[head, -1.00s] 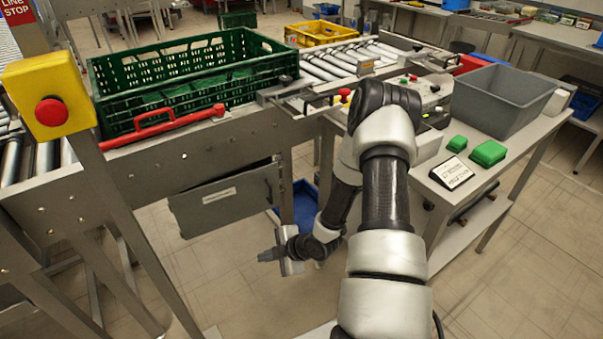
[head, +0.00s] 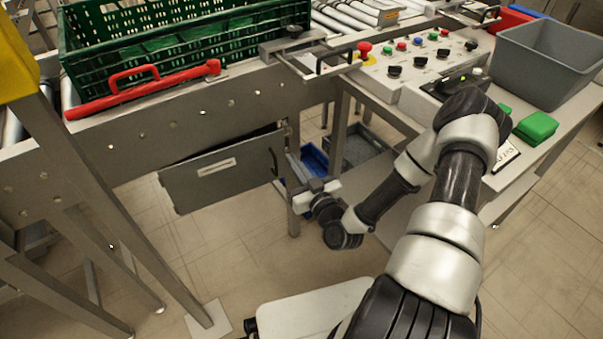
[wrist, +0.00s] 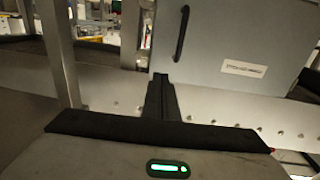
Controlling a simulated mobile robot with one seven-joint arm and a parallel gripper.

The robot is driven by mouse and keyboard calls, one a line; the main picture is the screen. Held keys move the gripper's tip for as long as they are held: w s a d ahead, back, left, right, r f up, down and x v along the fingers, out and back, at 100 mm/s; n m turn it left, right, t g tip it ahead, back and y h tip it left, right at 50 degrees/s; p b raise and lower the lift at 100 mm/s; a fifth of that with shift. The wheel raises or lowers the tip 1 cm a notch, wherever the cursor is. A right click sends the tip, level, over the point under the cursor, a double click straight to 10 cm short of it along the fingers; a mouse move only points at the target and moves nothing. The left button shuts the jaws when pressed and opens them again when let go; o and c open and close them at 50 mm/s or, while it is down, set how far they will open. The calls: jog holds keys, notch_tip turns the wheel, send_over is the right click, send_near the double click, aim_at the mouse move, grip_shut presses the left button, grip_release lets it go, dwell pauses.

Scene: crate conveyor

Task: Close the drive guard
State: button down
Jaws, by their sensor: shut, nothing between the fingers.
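The drive guard (head: 222,172) is a flat grey panel with a white label, below the conveyor's side beam. It stands ajar, with a dark gap along its top edge. Its black handle (head: 273,161) is near its right end. My gripper (head: 293,160) is just right of that end, beside the handle and not holding it. In the wrist view the guard (wrist: 225,85) fills the upper right and its handle (wrist: 181,33) shows at top. The shut, empty fingers (wrist: 160,82) point at the guard's lower left corner there; I cannot tell whether they touch it.
A conveyor leg (head: 293,215) stands close by my gripper. Above are a red handle bar (head: 145,90) and a green crate (head: 180,45). A control panel (head: 420,60) and a grey bin (head: 550,70) stand at right. Floor in front of the guard is clear.

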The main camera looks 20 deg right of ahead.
aim_at(279, 140)
jog(key=b+x, duration=0.1)
jog(key=x, duration=0.6)
jog(key=shift+w, duration=0.2)
jog(key=shift+d, duration=0.1)
